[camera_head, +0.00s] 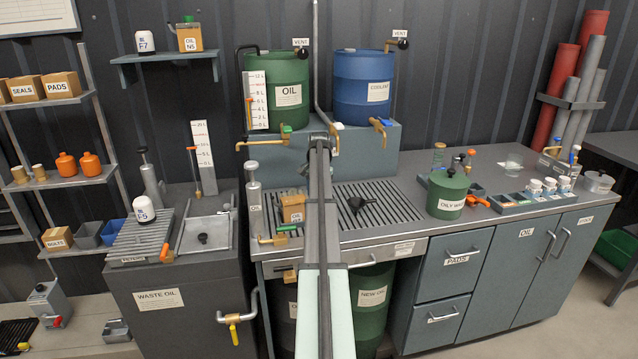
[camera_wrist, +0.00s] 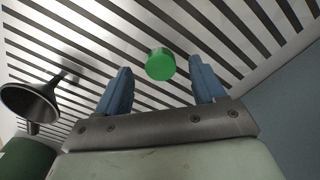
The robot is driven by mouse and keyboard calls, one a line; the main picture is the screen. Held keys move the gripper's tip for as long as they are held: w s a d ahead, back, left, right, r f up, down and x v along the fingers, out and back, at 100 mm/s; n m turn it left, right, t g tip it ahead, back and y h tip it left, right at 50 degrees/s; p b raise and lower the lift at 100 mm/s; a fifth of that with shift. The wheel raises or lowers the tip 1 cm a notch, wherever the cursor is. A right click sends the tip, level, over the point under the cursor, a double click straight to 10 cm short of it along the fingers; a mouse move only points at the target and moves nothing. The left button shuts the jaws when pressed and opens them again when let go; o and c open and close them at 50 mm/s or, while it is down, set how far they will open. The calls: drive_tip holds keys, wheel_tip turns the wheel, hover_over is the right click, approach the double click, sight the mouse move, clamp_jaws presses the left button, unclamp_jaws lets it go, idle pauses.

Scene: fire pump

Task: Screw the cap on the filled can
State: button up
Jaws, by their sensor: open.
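A green round cap (camera_wrist: 160,65) shows in the wrist view, above the slatted grate. It is between and slightly beyond the fingertips of my gripper (camera_wrist: 159,75), with a visible gap on each side. The gripper is open, its two blue fingers spread. In the head view my arm hides the cap and the gripper. A small amber can with a white label (camera_head: 292,209) stands upright on the left part of the grate (camera_head: 400,208), just left of my arm. Whether its mouth is bare is too small to tell.
A green oily-waste can (camera_head: 447,195) stands farther right. Green (camera_head: 286,92) and blue drums (camera_head: 362,90) with taps stand behind. A tall pump (camera_head: 254,195) stands at left.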

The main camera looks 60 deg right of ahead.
drive_tip(key=shift+f, duration=1.1)
